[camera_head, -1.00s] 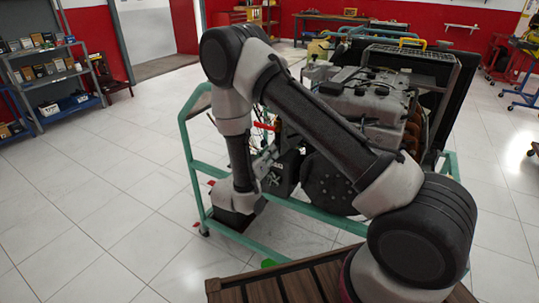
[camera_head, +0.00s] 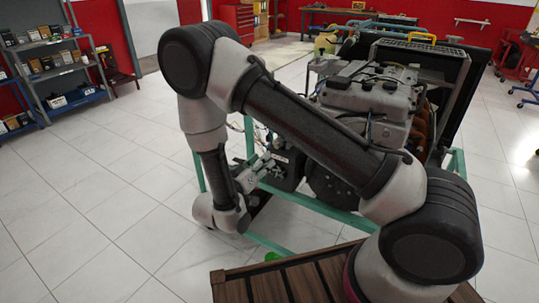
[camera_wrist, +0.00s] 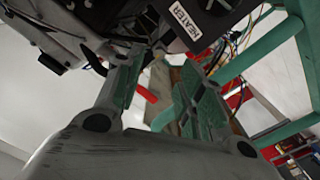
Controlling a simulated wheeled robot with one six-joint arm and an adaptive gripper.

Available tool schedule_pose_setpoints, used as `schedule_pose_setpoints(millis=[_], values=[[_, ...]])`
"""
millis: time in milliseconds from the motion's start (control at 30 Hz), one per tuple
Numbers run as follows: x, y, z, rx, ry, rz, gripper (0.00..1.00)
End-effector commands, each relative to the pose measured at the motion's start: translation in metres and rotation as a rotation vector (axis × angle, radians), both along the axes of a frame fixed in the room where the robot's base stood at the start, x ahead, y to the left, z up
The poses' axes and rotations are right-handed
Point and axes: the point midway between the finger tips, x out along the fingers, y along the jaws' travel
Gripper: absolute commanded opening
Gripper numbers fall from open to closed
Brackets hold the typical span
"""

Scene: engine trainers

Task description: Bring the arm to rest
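My arm arches across the head view, bent at a high elbow, and reaches down to the left front of the engine trainer. My gripper (camera_head: 264,167) points right, toward the engine's lower front. In the wrist view my gripper (camera_wrist: 160,68) has its two green-padded fingers apart, with no object clearly held between them. The engine (camera_head: 370,95) sits in a green tube frame (camera_head: 283,203), partly hidden by my arm. In the wrist view a black box with a "HEATER" label (camera_wrist: 185,24) is just beyond the fingertips.
Coloured wires (camera_wrist: 232,55) and a green frame tube (camera_wrist: 262,52) are close to the fingers in the wrist view. A brown slatted wooden surface (camera_head: 290,283) lies at the bottom. A shelf of boxes (camera_head: 50,65) stands far left. The tiled floor at left is clear.

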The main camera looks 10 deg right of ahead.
Motion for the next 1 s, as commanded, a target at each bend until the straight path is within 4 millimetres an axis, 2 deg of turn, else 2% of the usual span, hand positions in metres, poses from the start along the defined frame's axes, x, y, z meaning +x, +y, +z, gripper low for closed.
schedule_pose_setpoints(millis=[100,200,733,867,967,1000], values=[[-0.011,0.012,0.0,0.0,0.0,0.002,0.38],[-0.016,0.016,0.0,0.0,0.0,0.0,0.38],[-0.018,0.018,0.0,-0.023,0.022,-0.001,0.38],[-0.019,0.015,-0.005,-0.15,0.18,-0.009,0.38],[-0.032,-0.003,-0.013,-0.316,0.426,-0.077,0.38],[-0.042,-0.015,-0.017,-0.386,0.55,-0.116,0.38]])
